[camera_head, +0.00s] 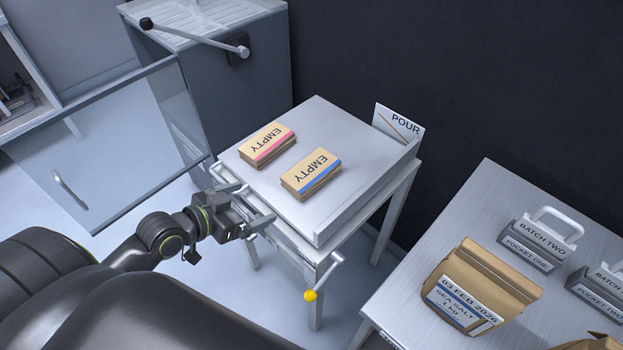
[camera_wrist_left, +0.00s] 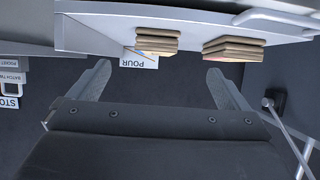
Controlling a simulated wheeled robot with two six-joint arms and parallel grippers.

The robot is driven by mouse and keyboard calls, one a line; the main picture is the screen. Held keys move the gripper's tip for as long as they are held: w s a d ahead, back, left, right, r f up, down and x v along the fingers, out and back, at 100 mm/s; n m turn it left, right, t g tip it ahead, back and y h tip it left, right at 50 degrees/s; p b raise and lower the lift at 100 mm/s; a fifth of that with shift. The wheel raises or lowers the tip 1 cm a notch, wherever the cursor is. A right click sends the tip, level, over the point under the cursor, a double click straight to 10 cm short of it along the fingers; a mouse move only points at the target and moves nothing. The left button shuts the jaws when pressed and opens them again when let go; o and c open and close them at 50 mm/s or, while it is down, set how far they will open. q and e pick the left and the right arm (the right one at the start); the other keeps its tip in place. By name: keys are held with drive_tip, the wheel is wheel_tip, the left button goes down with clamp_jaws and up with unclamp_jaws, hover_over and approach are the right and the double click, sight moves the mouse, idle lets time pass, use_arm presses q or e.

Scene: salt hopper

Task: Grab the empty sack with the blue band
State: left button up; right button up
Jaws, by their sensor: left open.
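The flat empty sack with the blue band (camera_head: 312,174) lies on the white table (camera_head: 330,215), labelled EMPTY. The empty sack with the pink band (camera_head: 267,145) lies left of it and farther back. Both look like small stacks of folded tan paper. My left gripper (camera_head: 256,204) is open and empty at the table's near left edge, short of both sacks. In the left wrist view two tan stacks show edge-on beyond the open fingers (camera_wrist_left: 157,72); the left stack (camera_wrist_left: 157,40) is nearer the POUR sign. My right gripper is not in view.
The POUR sign (camera_head: 398,125) stands at the table's back right corner. A raised lip runs along its right side. A full salt sack (camera_head: 478,288) and pocket blocks (camera_head: 540,243) stand on the right table.

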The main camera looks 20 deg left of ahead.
sight(304, 178)
use_arm(q)
drive_tip(key=shift+t, duration=0.3)
drive_tip(key=x, duration=0.5)
drive_tip(key=r+x, duration=0.1)
drive_tip(key=x, duration=1.1)
drive_tip(key=shift+w+d+r, duration=0.15)
drive_tip(key=shift+w+d, duration=0.2)
drive_tip(key=shift+d, duration=0.1)
drive_tip(key=c, duration=1.1)
drive_tip(key=shift+o, duration=0.2)
